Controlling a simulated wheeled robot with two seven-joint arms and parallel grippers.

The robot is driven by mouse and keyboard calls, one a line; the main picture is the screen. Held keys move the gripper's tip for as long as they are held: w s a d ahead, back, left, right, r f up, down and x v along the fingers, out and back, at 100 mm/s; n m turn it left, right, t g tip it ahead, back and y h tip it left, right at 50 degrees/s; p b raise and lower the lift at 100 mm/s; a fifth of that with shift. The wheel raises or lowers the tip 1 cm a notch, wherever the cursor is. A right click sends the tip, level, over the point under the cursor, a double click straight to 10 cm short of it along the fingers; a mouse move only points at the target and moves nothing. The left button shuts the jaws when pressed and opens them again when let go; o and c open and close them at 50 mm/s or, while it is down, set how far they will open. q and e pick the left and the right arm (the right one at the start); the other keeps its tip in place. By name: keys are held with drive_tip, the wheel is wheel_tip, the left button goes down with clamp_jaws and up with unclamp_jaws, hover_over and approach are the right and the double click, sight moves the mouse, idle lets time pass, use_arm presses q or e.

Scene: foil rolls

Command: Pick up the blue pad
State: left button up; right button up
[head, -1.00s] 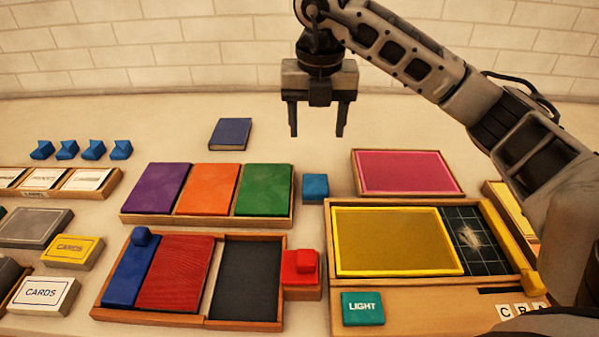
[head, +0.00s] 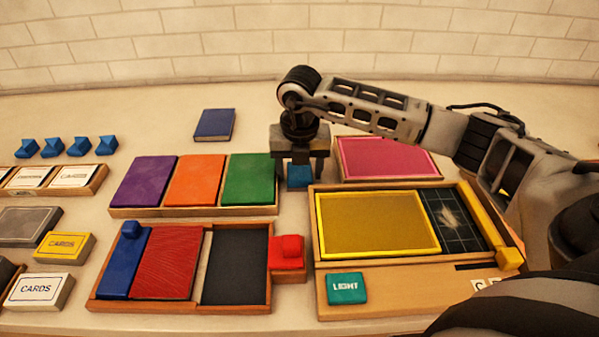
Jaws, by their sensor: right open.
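A small blue block-shaped pad (head: 299,178) stands between the tray of coloured panels and the pink panel. Other blue things are a dark blue book-like slab (head: 215,125) lying alone at the back and a long blue block with a knob (head: 124,265) in the front tray. My left gripper is not in view.
The purple, orange and green panel tray (head: 190,211) is close on the left of the gripper, the pink panel (head: 388,158) close on the right. A yellow-framed panel (head: 378,224) and a red block (head: 288,254) lie in front.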

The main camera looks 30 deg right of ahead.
drive_tip(key=shift+f, duration=0.25)
drive_tip(key=c, duration=0.7)
drive_tip(key=shift+c, duration=0.2)
drive_tip(key=shift+r, duration=0.2)
drive_tip(key=shift+r, duration=0.6)
drive_tip(key=s+r, duration=0.1)
drive_tip(key=r, duration=0.1)
drive_tip(key=s+r+b, duration=0.1)
drive_tip(key=s+r, duration=0.1)
drive_tip(key=r, duration=0.1)
drive_tip(key=s+r, duration=0.2)
drive_tip(key=shift+s+r+b, duration=0.15)
drive_tip(key=shift+r+b, duration=0.15)
drive_tip(key=shift+r, duration=0.1)
drive_tip(key=s+r+b, duration=0.1)
drive_tip(key=s+r, duration=0.2)
drive_tip(key=s, duration=0.5)
drive_tip(key=shift+s+r, duration=0.35)
drive_tip(key=shift+o, duration=0.4)
drive_tip(key=shift+a, duration=0.1)
